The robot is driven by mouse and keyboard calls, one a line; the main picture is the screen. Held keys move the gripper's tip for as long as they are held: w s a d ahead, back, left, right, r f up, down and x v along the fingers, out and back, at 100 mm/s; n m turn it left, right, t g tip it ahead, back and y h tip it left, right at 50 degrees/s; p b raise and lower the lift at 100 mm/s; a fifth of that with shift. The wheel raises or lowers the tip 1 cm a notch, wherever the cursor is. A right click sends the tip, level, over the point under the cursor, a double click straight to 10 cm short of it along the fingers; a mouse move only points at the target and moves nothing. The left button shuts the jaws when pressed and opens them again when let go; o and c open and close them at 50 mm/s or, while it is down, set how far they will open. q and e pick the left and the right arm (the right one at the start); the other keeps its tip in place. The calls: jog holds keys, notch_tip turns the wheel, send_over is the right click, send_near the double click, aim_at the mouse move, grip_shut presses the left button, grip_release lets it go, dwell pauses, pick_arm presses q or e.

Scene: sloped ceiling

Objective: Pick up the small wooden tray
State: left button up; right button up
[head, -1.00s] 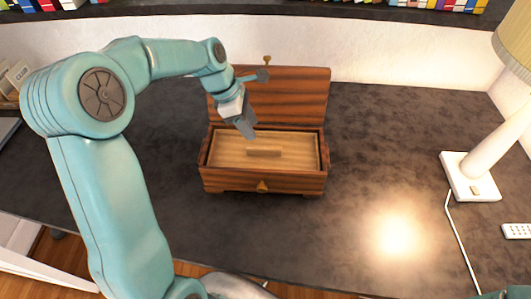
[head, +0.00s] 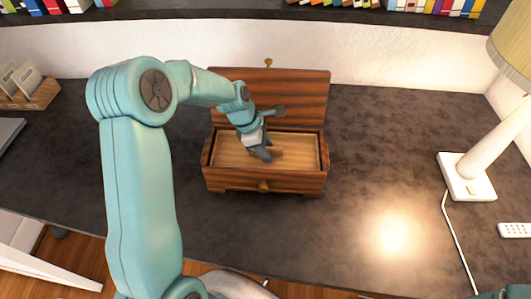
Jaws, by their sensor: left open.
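The small wooden tray (head: 225,152) is a light-brown piece lying inside an open dark-striped wooden box (head: 264,181) on the desk. The box's lid (head: 295,95) stands raised at the back. I cannot tell whether the fingers touch the handle. My right gripper is not in view.
The dark desk (head: 375,150) is clear around the box. A white lamp (head: 468,175) with its cord stands at the right, next to a remote (head: 514,230). A wooden holder (head: 35,95) sits at the far left. A shelf with books runs along the back.

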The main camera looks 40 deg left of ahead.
pick_arm(q)
jog(key=shift+w+f, duration=0.1)
jog(key=shift+c, duration=1.2)
grip_shut()
